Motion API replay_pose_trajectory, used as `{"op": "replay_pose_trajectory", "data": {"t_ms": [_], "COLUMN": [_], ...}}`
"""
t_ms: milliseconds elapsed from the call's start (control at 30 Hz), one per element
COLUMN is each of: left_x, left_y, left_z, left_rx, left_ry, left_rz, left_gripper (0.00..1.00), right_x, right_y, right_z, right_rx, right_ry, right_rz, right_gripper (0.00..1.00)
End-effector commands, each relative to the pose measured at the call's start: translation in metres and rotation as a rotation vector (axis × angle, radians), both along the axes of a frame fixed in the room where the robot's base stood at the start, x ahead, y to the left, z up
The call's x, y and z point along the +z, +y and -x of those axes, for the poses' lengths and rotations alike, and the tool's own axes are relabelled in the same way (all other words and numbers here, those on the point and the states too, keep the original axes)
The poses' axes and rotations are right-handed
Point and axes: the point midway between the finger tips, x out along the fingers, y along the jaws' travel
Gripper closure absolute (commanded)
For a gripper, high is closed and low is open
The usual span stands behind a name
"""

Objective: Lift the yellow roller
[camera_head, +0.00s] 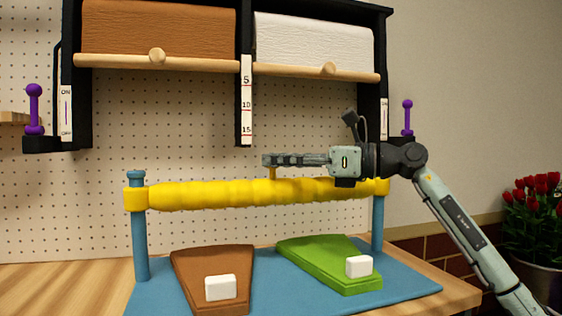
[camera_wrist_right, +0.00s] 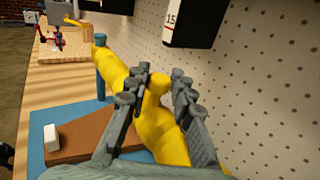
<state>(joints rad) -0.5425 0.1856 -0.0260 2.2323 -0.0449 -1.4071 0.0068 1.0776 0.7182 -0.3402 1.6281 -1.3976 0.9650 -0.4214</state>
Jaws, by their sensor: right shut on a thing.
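The yellow roller (camera_head: 225,194) lies level between two blue posts in the head view, its end collars around the posts. A short yellow peg stands up from its middle. My right gripper (camera_head: 268,160) reaches in from the right, just above the roller, and is shut on this peg. In the right wrist view, the fingers (camera_wrist_right: 160,88) stand on both sides of the peg, with the roller (camera_wrist_right: 118,75) running below. My left gripper is in neither view.
A blue base (camera_head: 300,292) carries the left post (camera_head: 140,235) and right post (camera_head: 377,225). A brown pad (camera_head: 212,265) and green pad (camera_head: 318,252) lie below the roller, each with a white block. Brown (camera_head: 158,28) and white (camera_head: 314,42) rolls hang above. Red flowers (camera_head: 535,195) stand right.

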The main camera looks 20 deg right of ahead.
Motion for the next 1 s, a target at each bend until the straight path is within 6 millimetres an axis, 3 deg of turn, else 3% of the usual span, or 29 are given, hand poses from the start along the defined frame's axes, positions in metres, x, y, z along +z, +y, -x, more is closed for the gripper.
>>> {"op": "replay_pose_trajectory", "data": {"t_ms": [33, 200, 233, 400, 767, 1000], "left_x": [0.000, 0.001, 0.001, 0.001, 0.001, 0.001], "left_y": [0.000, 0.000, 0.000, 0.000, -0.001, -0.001], "left_z": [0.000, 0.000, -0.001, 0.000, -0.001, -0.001], "left_rx": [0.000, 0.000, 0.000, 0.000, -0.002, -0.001], "left_ry": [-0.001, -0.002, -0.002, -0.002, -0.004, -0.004], "left_rz": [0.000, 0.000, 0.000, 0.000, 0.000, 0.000], "left_gripper": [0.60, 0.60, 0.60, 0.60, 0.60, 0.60], "right_x": [0.008, 0.009, 0.009, 0.007, 0.004, 0.002], "right_y": [-0.003, -0.003, -0.003, -0.002, -0.005, -0.039], "right_z": [0.000, 0.000, 0.000, 0.000, 0.002, 0.024], "right_rx": [-0.007, -0.008, -0.008, -0.006, -0.005, -0.009], "right_ry": [-0.013, -0.014, -0.015, -0.011, -0.007, -0.005], "right_rz": [-0.012, -0.012, -0.013, -0.009, -0.006, -0.004], "right_gripper": [1.00, 1.00, 0.76, 0.55, 0.55, 0.55]}}
